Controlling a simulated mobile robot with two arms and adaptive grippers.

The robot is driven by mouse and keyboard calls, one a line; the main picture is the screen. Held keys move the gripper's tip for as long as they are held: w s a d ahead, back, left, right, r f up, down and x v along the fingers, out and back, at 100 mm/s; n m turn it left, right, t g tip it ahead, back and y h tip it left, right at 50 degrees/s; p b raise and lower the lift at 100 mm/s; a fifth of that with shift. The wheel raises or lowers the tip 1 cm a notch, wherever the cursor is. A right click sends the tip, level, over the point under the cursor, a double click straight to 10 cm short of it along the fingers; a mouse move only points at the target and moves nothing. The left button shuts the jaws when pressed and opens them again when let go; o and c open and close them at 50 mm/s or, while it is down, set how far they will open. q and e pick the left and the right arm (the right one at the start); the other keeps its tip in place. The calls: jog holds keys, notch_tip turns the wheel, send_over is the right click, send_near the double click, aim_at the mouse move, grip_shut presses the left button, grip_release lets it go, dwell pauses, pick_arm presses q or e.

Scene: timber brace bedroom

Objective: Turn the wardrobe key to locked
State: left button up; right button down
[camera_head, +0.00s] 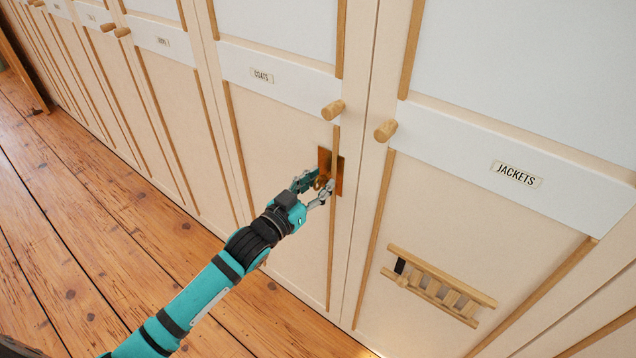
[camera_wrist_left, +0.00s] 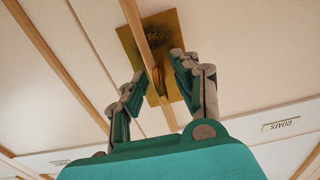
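The wardrobe has pale doors with wooden strips, and a brass lock plate (camera_head: 338,162) sits on the COATS door near its right edge. The lock plate also shows in the wrist view (camera_wrist_left: 182,62), with a small brass key (camera_wrist_left: 158,76) standing out from it. My left gripper (camera_head: 318,186) is right in front of the plate, over its lower part. In the wrist view its two fingers (camera_wrist_left: 157,66) are spread, one on each side of the key, with visible gaps. The key's exact angle is hard to tell. My right gripper is not in view.
Round wooden knobs (camera_head: 333,110) and (camera_head: 386,130) stick out above the plate. A small wooden ladder-like rack (camera_head: 438,285) is on the JACKETS door (camera_head: 560,190) to the right. The plank floor (camera_head: 75,240) at left is clear.

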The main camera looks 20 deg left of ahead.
pick_arm(q)
grip_shut()
dwell(0.5)
